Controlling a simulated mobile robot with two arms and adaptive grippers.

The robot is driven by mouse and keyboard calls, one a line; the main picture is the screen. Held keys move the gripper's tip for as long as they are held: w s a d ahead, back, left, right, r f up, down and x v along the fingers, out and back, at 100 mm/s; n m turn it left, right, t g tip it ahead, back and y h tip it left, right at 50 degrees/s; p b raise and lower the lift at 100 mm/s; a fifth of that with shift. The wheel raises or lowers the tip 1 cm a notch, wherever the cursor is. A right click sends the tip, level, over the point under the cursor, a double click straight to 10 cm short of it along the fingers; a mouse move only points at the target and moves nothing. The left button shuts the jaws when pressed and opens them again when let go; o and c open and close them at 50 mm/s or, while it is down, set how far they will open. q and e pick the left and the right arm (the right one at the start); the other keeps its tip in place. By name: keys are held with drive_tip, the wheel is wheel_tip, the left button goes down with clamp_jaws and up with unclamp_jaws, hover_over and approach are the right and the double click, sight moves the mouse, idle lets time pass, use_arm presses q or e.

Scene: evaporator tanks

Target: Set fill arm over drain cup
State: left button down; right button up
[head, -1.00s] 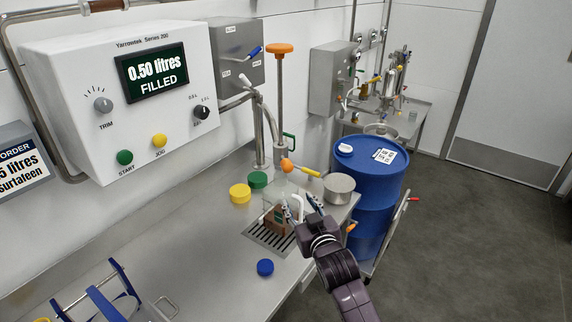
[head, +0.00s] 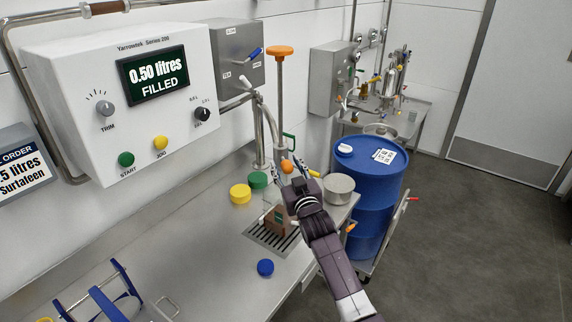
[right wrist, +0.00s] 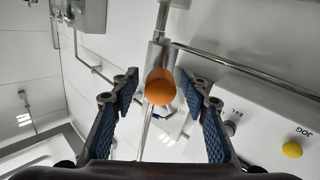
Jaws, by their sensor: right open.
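The fill arm's orange ball knob (head: 287,166) stands at the steel pipework above the back of the bench. In the right wrist view the orange knob (right wrist: 161,88) sits between the two finger pads, with a visible space on each side. My right gripper (head: 292,177) is open around or just short of the knob; the depth is hard to tell. The gripper hides part of the fill arm. A round steel cup (head: 339,187), which looks like the drain cup, stands on the bench's right end. My left gripper is not in view.
A brown container (head: 281,219) stands on the drain grate (head: 264,237) below my right gripper. Yellow (head: 240,194), green (head: 258,180) and blue (head: 265,267) caps lie nearby. A blue drum (head: 370,190) stands right of the bench. An orange-topped post (head: 280,53) rises behind the knob.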

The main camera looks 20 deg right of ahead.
drive_tip(key=shift+w, duration=0.3)
drive_tip(key=shift+c, duration=0.3)
clamp_jaws()
